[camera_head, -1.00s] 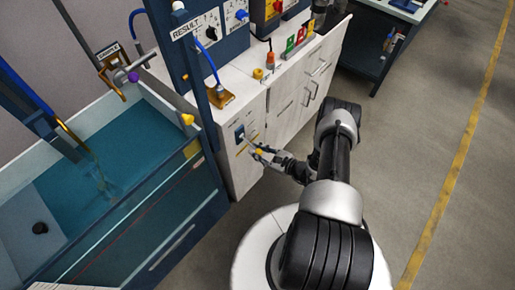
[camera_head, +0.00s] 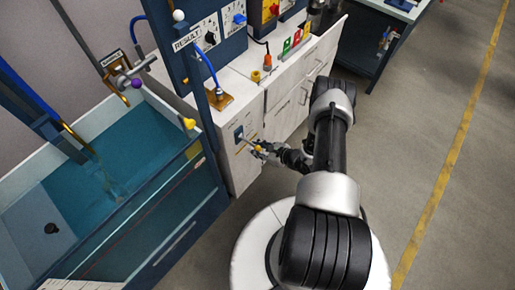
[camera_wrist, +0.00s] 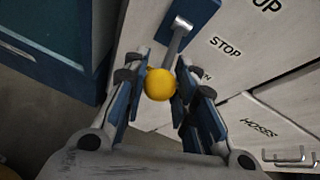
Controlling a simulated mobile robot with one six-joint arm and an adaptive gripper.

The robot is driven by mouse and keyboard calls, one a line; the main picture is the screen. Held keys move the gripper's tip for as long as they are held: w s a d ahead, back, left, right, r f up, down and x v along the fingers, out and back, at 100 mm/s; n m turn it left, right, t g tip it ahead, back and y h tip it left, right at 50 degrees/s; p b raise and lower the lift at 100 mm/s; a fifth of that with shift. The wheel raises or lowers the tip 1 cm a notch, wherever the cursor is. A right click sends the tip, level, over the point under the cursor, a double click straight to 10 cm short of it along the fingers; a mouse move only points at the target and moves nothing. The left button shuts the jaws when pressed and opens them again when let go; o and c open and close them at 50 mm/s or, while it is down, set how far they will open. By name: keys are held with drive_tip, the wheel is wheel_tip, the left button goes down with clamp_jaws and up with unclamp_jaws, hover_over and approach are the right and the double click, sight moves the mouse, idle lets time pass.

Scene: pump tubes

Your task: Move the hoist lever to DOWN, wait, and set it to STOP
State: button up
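The hoist lever (camera_wrist: 176,45) is a grey metal rod on a blue plate (camera_wrist: 200,12), ending in a yellow ball knob (camera_wrist: 160,84). The knob sits between the two fingers of my gripper (camera_wrist: 162,88) in the wrist view. The fingers are very close to both sides of it; whether they press on it I cannot tell. The labels UP (camera_wrist: 266,5) and STOP (camera_wrist: 225,47) are readable. A lower label is mostly hidden by the right finger. In the head view, my gripper (camera_head: 264,150) is at the cabinet's lever plate (camera_head: 239,132).
A water tank (camera_head: 120,190) stands to the left of the lever cabinet. White drawers (camera_head: 290,110) run along the right, one marked HOSES (camera_wrist: 259,128). Control boxes (camera_head: 215,35) stand above the worktop. The floor (camera_head: 415,130) to the right is clear.

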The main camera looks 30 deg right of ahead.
drive_tip(key=o, duration=0.5)
drive_tip(key=v, duration=1.2)
idle(0.3)
